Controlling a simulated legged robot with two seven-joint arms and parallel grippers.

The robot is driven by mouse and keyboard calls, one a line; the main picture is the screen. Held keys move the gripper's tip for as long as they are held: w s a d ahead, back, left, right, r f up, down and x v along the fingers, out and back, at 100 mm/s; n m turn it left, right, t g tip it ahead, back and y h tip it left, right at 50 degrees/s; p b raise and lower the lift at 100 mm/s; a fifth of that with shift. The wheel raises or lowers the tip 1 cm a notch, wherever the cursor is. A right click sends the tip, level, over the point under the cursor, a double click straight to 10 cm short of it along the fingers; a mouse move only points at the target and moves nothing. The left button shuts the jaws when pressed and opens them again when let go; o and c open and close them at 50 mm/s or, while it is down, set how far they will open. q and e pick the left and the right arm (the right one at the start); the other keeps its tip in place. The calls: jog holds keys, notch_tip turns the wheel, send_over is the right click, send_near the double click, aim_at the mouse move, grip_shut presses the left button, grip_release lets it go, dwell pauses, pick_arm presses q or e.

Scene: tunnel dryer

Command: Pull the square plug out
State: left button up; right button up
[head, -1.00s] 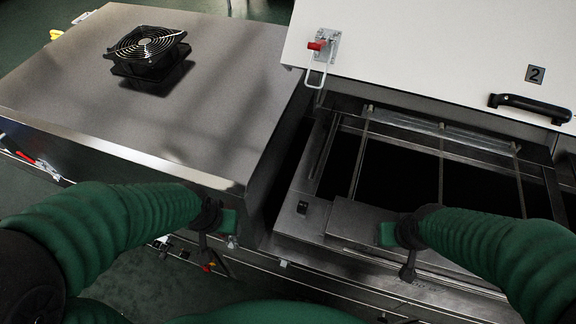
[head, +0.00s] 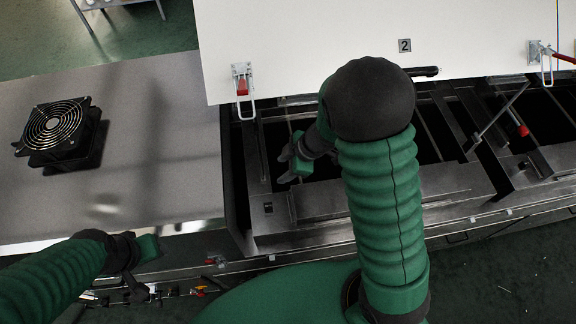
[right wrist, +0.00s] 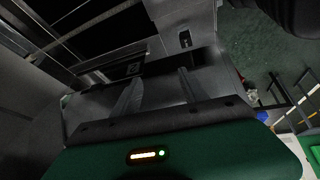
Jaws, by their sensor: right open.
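No object is clearly recognisable as the square plug. A small dark square fitting (head: 268,208) sits on the near left corner of the metal dryer frame. A similar small dark fitting (right wrist: 185,39) shows in the right wrist view, beyond the fingers; I cannot tell if either is the plug. My right gripper (head: 285,166) is over the open dryer bay, above and right of the fitting, apart from it. Its fingers (right wrist: 158,85) are spread and empty in the right wrist view. My left gripper (head: 146,268) is low at the left, in front of the grey cabinet top; its jaw gap is unclear.
A raised white lid (head: 300,50) with red latches stands behind the bay. A black fan (head: 58,133) sits on the grey cabinet top (head: 160,140). Dark open bays with metal bars lie right. Cables and small fittings (head: 165,292) run along the front.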

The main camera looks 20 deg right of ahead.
aim_at(269, 205)
jog(key=a+f, duration=0.2)
jog(key=f, duration=0.3)
jog(key=s+a+f+n+g, duration=0.1)
jog(key=a+f, duration=0.1)
jog(key=f, duration=0.2)
jog(key=s+a+f+g+b, duration=0.1)
jog(key=a+f, duration=0.1)
jog(key=f, duration=0.3)
jog(key=shift+s+f+n, duration=0.1)
jog(key=shift+f+n, duration=0.2)
jog(key=shift+f, duration=0.05)
pick_arm(q)
jog(key=shift+a+r, duration=0.15)
jog(key=shift+a, duration=0.2)
pick_arm(e)
jog(key=shift+a+f, duration=0.3)
jog(key=shift+f, duration=0.1)
pick_arm(q)
jog(key=shift+d, duration=0.1)
pick_arm(e)
jog(key=shift+d, duration=0.1)
grip_shut()
